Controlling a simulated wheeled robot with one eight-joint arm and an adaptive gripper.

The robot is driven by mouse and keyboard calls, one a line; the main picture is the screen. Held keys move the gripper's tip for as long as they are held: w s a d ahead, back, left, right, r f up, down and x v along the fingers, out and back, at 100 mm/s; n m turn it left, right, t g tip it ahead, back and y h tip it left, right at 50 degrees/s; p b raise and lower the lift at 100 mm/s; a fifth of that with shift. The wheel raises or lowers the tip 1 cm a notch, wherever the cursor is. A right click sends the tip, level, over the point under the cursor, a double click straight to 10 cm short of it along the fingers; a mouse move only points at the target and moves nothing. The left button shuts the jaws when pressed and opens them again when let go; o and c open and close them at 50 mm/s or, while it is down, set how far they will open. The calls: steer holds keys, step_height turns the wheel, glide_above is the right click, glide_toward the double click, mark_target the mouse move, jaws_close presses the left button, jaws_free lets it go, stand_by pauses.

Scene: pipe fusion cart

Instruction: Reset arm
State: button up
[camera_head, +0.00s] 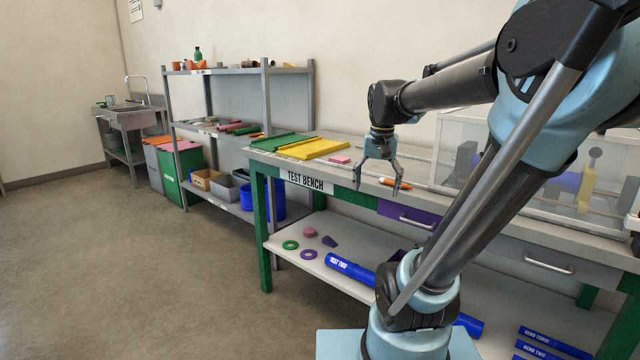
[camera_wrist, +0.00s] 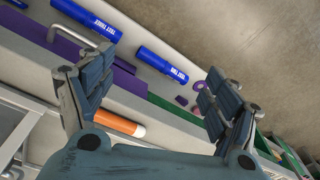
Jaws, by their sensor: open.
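My gripper (camera_head: 377,176) hangs fingers-down near the front edge of the test bench (camera_head: 345,196) in the head view. Its two fingers are spread apart with nothing between them. The wrist view shows both fingers of my gripper (camera_wrist: 150,95) wide apart, with the bench edge and lower shelf beyond. My arm reaches up from the lower right and bends over toward the bench. An orange and white marker-like item (camera_head: 394,183) lies on the bench top just right of the fingers; in the wrist view it (camera_wrist: 118,122) shows beside the left finger.
Green and yellow trays (camera_head: 312,148) and a pink block (camera_head: 340,159) lie on the bench. A clear enclosure (camera_head: 455,150) stands at the right. Blue tubes (camera_head: 350,269) and rings lie on the lower shelf. A purple drawer (camera_head: 408,215) sits under the top. Open floor (camera_head: 130,270) is at left.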

steer(key=s+d+f+n+t, duration=0.1)
steer(key=s+d+f+n, duration=0.1)
steer(key=s+f, duration=1.2)
step_height(320, 180, down, 2)
steer(key=shift+s+d+f+n, duration=0.15)
steer(key=shift+s+d+n, duration=0.2)
steer(key=shift+n, duration=0.45)
